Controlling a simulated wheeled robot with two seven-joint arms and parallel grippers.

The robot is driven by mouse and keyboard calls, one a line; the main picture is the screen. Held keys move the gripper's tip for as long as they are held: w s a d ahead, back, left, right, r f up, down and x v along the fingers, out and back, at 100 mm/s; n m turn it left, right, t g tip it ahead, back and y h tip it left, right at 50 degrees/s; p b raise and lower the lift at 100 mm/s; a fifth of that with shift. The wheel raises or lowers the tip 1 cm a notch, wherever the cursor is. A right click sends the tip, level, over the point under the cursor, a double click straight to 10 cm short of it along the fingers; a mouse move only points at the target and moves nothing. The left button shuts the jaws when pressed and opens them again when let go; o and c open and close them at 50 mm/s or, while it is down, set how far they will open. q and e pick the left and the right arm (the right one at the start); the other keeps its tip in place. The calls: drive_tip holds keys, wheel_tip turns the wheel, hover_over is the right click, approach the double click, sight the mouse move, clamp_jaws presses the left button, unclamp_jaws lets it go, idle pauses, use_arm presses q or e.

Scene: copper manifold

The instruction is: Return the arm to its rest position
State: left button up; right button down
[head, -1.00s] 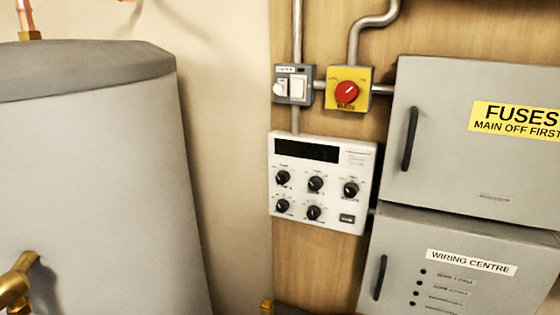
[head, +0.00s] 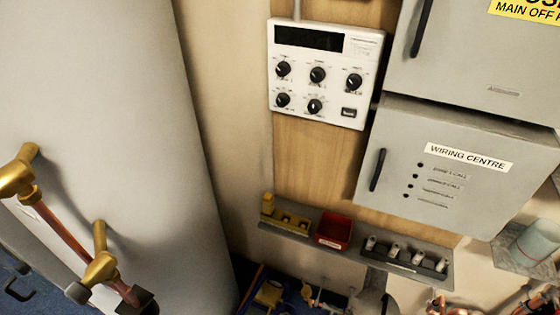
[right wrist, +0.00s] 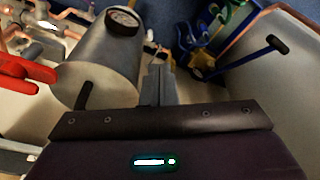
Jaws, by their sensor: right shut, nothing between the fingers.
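My right gripper (right wrist: 160,72) shows in the right wrist view. Its narrow grey fingers are together at the centre, with nothing between them. Beyond it are a grey cylindrical vessel (right wrist: 98,65) with a round gauge (right wrist: 122,21) and, to the right, blue and yellow parts (right wrist: 212,35). The fingers appear apart from these, though the exact gap is hard to tell. Neither gripper can be made out in the head view, and my left gripper is in no frame.
In the head view, a large grey cylinder (head: 110,90) with brass valves (head: 100,268) fills the left. A control panel (head: 322,75) and a wiring centre box (head: 450,165) hang on the wall. Below is a shelf with a red bin (head: 334,230). Red handles (right wrist: 25,72) show left in the wrist view.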

drive_tip(key=s+d+f, duration=0.2)
drive_tip(key=s+f, duration=0.8)
drive_tip(key=f, duration=0.2)
drive_tip(key=s+d+f+g+b, duration=0.1)
drive_tip(key=s+f, duration=1)
drive_tip(key=f, duration=0.1)
drive_tip(key=shift+s+d+f+g, duration=0.2)
drive_tip(key=shift+d+f+g, duration=0.1)
drive_tip(key=shift+d, duration=0.1)
drive_tip(key=c, duration=2.1)
unclamp_jaws()
